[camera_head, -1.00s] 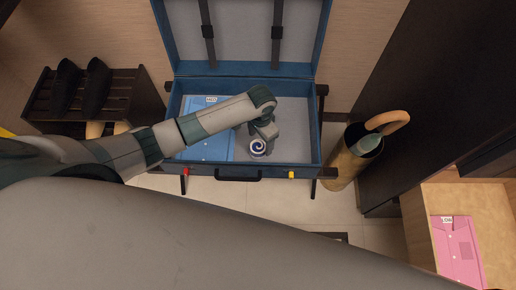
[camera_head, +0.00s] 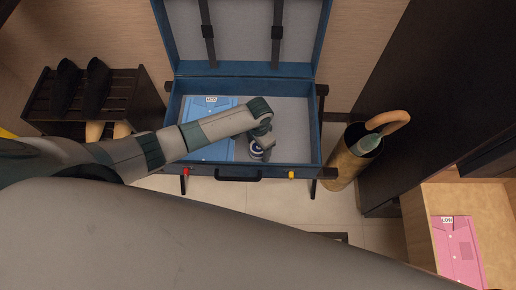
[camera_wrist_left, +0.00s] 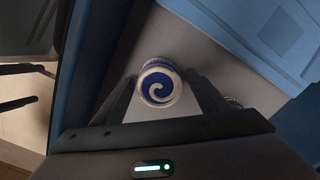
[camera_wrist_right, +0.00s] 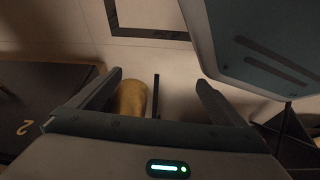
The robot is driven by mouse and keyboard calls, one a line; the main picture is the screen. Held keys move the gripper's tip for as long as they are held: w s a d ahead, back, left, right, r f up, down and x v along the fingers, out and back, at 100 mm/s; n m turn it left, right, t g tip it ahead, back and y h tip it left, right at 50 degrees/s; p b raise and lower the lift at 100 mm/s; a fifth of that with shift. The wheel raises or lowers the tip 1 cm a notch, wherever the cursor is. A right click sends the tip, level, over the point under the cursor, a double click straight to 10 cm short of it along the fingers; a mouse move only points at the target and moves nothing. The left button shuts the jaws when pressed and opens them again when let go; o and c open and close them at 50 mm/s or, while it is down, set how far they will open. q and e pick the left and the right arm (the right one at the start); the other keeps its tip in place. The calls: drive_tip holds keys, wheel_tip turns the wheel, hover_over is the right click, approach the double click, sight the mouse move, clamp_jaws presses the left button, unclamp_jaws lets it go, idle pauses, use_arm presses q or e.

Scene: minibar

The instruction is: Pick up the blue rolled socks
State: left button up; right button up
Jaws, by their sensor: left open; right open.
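The blue rolled socks (camera_head: 256,149), a white and blue roll with a spiral end, lie in the open suitcase (camera_head: 200,171) near its front wall. My left gripper (camera_head: 262,150) reaches down into the suitcase and partly covers the socks. In the left wrist view the socks (camera_wrist_left: 160,84) show between the tips of the two open fingers of the left gripper (camera_wrist_left: 163,88). A gap shows on the left; on the right the finger looks very close, and contact cannot be told. My right gripper (camera_wrist_right: 158,85) is open and empty, away from the suitcase.
A folded blue shirt (camera_head: 212,125) lies in the suitcase's left half. The raised lid (camera_head: 243,35) stands behind. A shoe rack (camera_head: 130,95) with dark shoes is on the left. An umbrella stand (camera_head: 345,170) is close on the right. A pink shirt (camera_head: 457,250) lies in a wooden compartment.

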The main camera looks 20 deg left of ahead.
use_arm(q)
drive_tip(key=c, duration=1.2)
drive_tip(key=shift+o, duration=0.2)
drive_tip(key=shift+r+p, duration=0.35)
drive_tip(key=shift+r, duration=4.65)
